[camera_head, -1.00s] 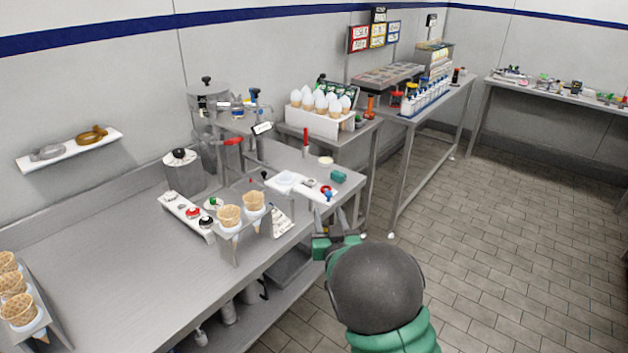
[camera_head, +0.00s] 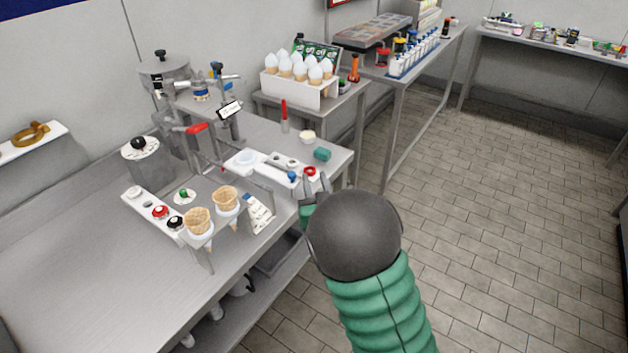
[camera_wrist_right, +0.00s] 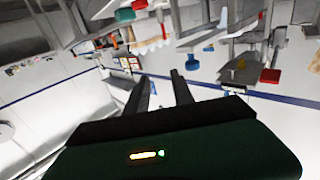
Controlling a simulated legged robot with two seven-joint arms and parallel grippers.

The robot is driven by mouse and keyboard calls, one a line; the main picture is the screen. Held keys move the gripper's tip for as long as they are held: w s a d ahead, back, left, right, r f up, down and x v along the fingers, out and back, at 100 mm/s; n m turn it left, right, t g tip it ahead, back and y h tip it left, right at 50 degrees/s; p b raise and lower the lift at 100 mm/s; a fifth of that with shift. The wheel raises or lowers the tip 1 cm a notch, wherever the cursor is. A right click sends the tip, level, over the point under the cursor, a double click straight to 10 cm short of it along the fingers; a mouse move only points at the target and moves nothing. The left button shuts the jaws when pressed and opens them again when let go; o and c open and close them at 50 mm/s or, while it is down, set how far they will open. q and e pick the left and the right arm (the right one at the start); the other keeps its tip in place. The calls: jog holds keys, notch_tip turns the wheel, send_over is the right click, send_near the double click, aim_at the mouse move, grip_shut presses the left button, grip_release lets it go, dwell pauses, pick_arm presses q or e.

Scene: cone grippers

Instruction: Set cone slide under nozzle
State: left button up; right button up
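A long white slide (camera_head: 265,167), which looks like the cone slide, lies on the steel counter. It has a round pale seat at its left end, and a blue knob (camera_head: 291,176) and a red ring (camera_head: 310,171) near its right end. A dispensing machine with a red handle (camera_head: 197,128) stands behind and left of it; I cannot clearly make out its nozzle. My right gripper (camera_head: 314,179) is just in front of the slide's right end. Its fingers are apart and empty in the right wrist view (camera_wrist_right: 161,85). I cannot tell whether it touches the slide. My left gripper is out of view.
Two waffle cones (camera_head: 197,221) stand in a holder at the counter's front edge. A white strip with knobs (camera_head: 150,211) lies left of them. A teal block (camera_head: 322,154) sits near the right corner. White-topped cones (camera_head: 300,68) stand in a rack behind.

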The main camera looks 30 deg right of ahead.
jog(key=shift+w+a, duration=0.2)
jog(key=shift+a, duration=0.1)
jog(key=c, duration=0.5)
jog(key=shift+s+a+r, duration=0.1)
jog(key=shift+a+r, duration=0.05)
jog(key=shift+a, duration=0.25)
grip_shut()
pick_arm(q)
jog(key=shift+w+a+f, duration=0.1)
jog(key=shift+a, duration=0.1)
pick_arm(e)
jog(key=shift+d+f, duration=0.2)
jog(key=shift+d, duration=0.2)
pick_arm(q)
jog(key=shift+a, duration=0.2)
pick_arm(e)
jog(key=shift+a+r, duration=0.1)
jog(key=shift+a, duration=0.15)
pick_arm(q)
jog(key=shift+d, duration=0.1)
pick_arm(e)
grip_release()
jog(key=shift+d, duration=0.15)
jog(key=o, duration=0.9)
jog(key=shift+c, duration=0.2)
